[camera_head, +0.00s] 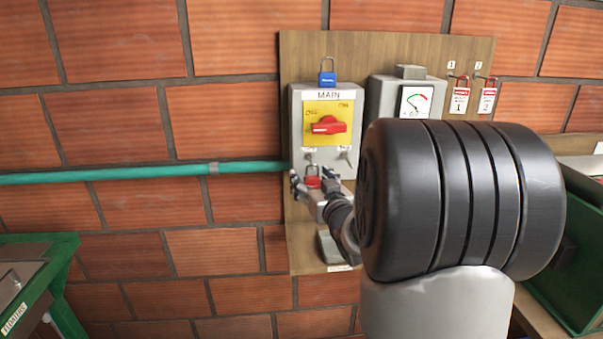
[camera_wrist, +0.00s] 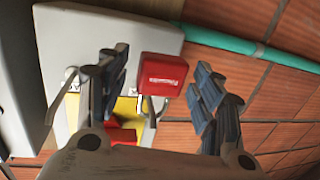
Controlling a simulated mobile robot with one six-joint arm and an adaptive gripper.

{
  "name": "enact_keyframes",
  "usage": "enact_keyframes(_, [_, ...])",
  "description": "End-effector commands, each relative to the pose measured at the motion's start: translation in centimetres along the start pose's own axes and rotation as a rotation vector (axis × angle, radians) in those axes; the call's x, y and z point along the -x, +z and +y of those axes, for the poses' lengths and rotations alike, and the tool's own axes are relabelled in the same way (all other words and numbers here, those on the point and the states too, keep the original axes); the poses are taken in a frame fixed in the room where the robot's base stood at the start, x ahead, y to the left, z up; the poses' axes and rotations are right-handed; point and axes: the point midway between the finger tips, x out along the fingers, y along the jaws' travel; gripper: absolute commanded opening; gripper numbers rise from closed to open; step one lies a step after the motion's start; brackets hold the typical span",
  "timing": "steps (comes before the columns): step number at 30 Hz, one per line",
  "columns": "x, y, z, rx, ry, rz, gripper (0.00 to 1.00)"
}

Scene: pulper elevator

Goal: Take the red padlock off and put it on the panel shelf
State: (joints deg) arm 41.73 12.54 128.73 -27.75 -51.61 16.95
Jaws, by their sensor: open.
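The red padlock (camera_head: 312,182) hangs at the lower edge of the grey MAIN switch box (camera_head: 297,112), under its yellow plate and red rotary handle (camera_head: 328,125). My gripper (camera_head: 314,178) is open at the padlock, with one finger on each side. The wrist view shows the padlock body (camera_wrist: 163,68) between the spread fingers (camera_wrist: 160,78), with gaps on both sides. Its shackle still runs toward the box. The panel shelf (camera_head: 303,262) is the wooden ledge at the bottom of the board. My arm hides its right part.
A blue padlock (camera_head: 327,77) sits on top of the MAIN box. A grey object (camera_head: 328,248) occupies part of the shelf. A green pipe (camera_head: 140,174) enters from the left.

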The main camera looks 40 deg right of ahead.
Motion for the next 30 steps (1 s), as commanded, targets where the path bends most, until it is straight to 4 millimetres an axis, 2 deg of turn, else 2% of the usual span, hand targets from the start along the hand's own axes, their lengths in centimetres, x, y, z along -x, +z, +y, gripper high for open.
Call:
enact_keyframes(8, [0.19, 0.06, 0.12, 0.0, 0.0, 0.0, 0.6])
enact_keyframes(30, [0.16, 0.05, 0.1, 0.0, -0.001, 0.0, 0.12])
